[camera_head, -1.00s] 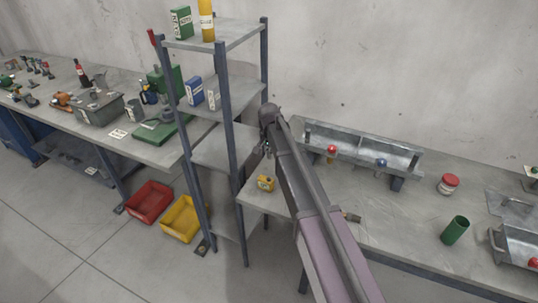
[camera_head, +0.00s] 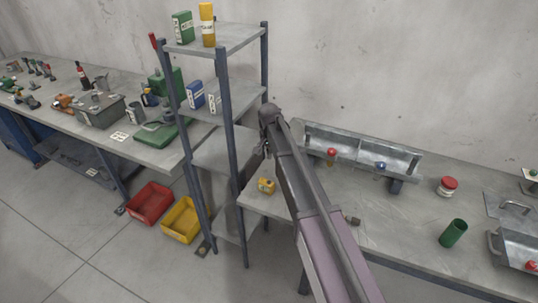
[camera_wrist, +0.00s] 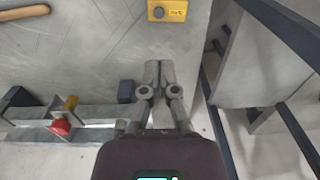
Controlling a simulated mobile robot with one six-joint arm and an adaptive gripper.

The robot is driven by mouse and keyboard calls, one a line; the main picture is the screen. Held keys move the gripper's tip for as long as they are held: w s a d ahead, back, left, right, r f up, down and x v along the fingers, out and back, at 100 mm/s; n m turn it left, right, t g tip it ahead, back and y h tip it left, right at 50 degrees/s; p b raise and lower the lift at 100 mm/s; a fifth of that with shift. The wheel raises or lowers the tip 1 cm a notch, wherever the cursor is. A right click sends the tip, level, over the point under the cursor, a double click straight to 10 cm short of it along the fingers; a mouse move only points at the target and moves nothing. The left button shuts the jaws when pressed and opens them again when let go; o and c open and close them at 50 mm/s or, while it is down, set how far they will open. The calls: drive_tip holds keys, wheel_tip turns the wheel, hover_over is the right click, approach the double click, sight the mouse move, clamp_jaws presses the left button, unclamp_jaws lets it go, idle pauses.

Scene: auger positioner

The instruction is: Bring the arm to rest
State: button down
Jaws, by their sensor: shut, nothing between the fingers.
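My arm stretches from the bottom of the head view up to the middle, over the left end of the right-hand bench (camera_head: 400,225). My gripper shows in the wrist view (camera_wrist: 158,72), its two fingers together with nothing between them. In the head view the gripper is mostly hidden behind the wrist, beside the shelf rack (camera_head: 226,140).
A metal trough (camera_head: 350,160) with red and blue knobs stands at the back of the bench. Red (camera_head: 150,203) and yellow (camera_head: 181,219) bins lie on the floor left of the rack.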

drive_tip(key=shift+d, duration=0.1)
drive_tip(key=s+d+f+n+b, duration=0.1)
drive_tip(key=s+d+n, duration=0.1)
drive_tip(key=s+d, duration=0.9)
drive_tip(key=s+d+f+n+b, duration=0.2)
drive_tip(key=s+d, duration=1)
drive_tip(key=s, duration=0.2)
drive_tip(key=shift+s+f, duration=0.25)
drive_tip(key=shift+s, duration=0.1)
drive_tip(key=shift+a, duration=0.1)
